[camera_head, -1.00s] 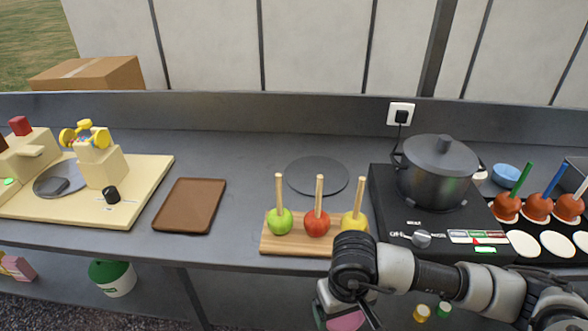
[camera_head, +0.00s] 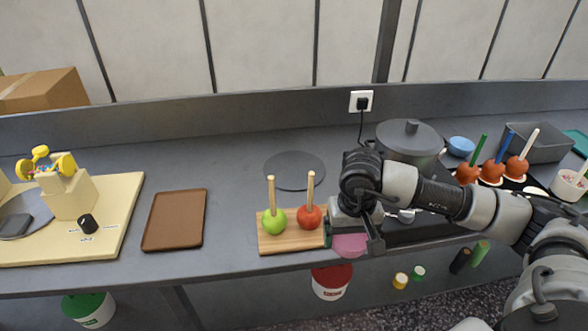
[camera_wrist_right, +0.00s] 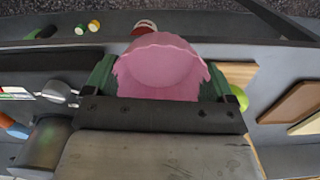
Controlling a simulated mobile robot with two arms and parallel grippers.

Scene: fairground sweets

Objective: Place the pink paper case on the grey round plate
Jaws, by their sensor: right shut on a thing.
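The pink paper case (camera_head: 349,244) is in my right gripper (camera_head: 350,238), near the counter's front edge, just right of the wooden apple board. In the right wrist view the pink case (camera_wrist_right: 160,70) sits between the two green-padded fingers of the right gripper (camera_wrist_right: 158,80), which is shut on it. The grey round plate (camera_head: 294,171) lies flat and bare on the counter, behind the apple board and to the left of and beyond my right gripper. My left gripper is not in view.
The wooden board (camera_head: 290,241) holds a green apple (camera_head: 273,221) and a red apple (camera_head: 309,217) with upright sticks, between gripper and plate. A grey pot (camera_head: 410,144) stands behind my right arm. A brown tray (camera_head: 174,220) lies left. Counter around the plate is clear.

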